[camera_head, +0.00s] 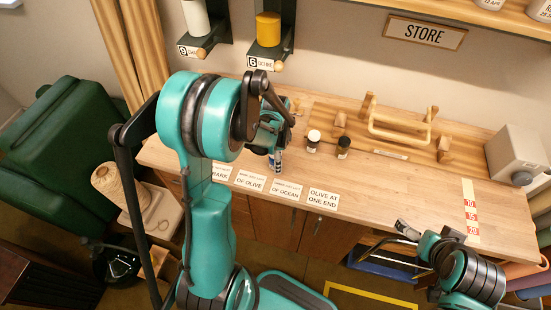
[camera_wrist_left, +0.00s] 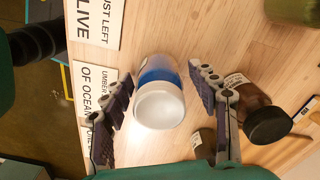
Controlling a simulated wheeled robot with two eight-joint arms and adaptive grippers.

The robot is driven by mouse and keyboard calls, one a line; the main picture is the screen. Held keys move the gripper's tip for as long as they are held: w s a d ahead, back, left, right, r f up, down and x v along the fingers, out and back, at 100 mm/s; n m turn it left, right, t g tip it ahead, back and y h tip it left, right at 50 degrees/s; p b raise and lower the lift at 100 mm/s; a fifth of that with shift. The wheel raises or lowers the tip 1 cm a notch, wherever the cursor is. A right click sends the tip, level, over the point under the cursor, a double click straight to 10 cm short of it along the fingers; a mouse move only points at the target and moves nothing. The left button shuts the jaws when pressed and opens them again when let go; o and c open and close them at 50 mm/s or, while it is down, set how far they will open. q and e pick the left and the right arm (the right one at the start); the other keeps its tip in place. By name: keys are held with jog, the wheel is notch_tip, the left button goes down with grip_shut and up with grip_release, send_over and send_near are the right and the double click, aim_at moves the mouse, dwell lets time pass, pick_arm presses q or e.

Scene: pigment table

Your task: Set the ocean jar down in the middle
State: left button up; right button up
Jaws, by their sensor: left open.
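In the left wrist view the ocean jar (camera_wrist_left: 157,72), clear with blue contents and a white lid, stands between the two spread fingers of my left gripper (camera_wrist_left: 170,100). A gap shows on both sides of it. In the head view my left gripper (camera_head: 272,145) is over the counter behind the cards, and my arm hides most of that spot. A jar with a black lid and brown contents (camera_wrist_left: 252,100) is right of the ocean jar in the wrist view. My right gripper (camera_head: 405,232) is in front of the counter, away from the jars; its fingers are unclear.
Two jars, white-lidded (camera_head: 313,140) and black-lidded (camera_head: 343,147), stand right of my left gripper. A wooden rack (camera_head: 400,128) is behind. The counter's right front (camera_head: 400,195) is clear.

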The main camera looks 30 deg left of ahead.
pick_arm(q)
jog(key=shift+r, duration=0.3)
notch_tip(320, 180, up, 11)
jog(key=p, duration=0.3)
jog(key=shift+f, duration=0.1)
jog(key=shift+r, duration=0.35)
jog(key=shift+s+d+r, duration=0.15)
jog(key=shift+r, duration=0.2)
jog(key=s+d+r+n+t, duration=0.7)
jog(key=s+d+n, duration=0.3)
jog(key=shift+s+r, duration=0.2)
jog(key=shift+s, duration=0.2)
jog(key=shift+d+f, duration=0.1)
